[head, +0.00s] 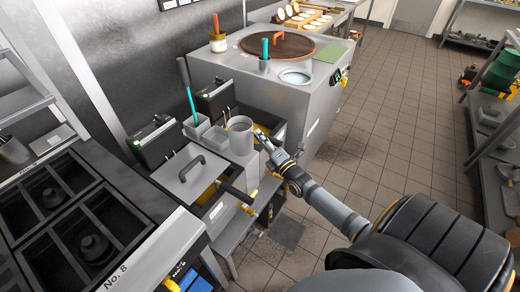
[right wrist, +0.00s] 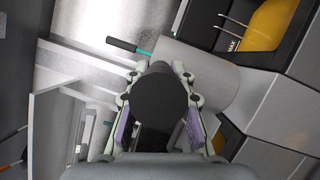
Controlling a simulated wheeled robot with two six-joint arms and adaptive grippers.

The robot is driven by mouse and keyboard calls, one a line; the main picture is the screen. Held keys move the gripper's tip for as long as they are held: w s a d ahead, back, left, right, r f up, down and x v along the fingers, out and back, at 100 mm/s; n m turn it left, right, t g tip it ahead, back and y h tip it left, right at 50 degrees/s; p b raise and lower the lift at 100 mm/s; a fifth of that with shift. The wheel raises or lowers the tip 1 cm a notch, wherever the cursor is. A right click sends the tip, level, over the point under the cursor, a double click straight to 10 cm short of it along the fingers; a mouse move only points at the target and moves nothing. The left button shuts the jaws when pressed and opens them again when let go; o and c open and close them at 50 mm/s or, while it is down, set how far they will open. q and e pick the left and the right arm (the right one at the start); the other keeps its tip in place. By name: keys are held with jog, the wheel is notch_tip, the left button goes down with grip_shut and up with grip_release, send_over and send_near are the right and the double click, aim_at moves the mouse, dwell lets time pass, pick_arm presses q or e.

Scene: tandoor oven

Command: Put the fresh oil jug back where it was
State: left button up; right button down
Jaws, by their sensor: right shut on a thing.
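The oil jug, a plain light-grey cylinder (head: 240,137), shows upright at the fryers in the head view, beside the right-hand open vat. I cannot tell whether its base touches the surface below. My right gripper (head: 264,143) reaches it from the right. In the right wrist view the gripper's fingers (right wrist: 160,105) are closed around a dark rounded part, likely the handle, in front of the jug's pale wall (right wrist: 212,80). The jug's contents are hidden. My left gripper is in neither view.
A lidded fryer vat (head: 190,175) stands left of the jug. A grey holder with a teal-handled tool (head: 188,95) stands behind. Yellow oil (right wrist: 268,25) shows in the open vat. The tandoor (head: 290,95) is beyond; a stove (head: 75,215) is at left.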

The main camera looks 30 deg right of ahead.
aim_at(252, 136)
jog(key=f+b, duration=0.1)
jog(key=f, duration=0.1)
jog(key=f+b, duration=0.1)
jog(key=f, duration=0.1)
jog(key=shift+w+b, duration=0.3)
jog(key=shift+w, duration=0.1)
jog(key=shift+r, duration=0.15)
jog(key=c, duration=1.2)
grip_release()
jog(key=shift+s+f, duration=0.1)
jog(key=shift+f, duration=0.1)
jog(key=shift+o, duration=0.2)
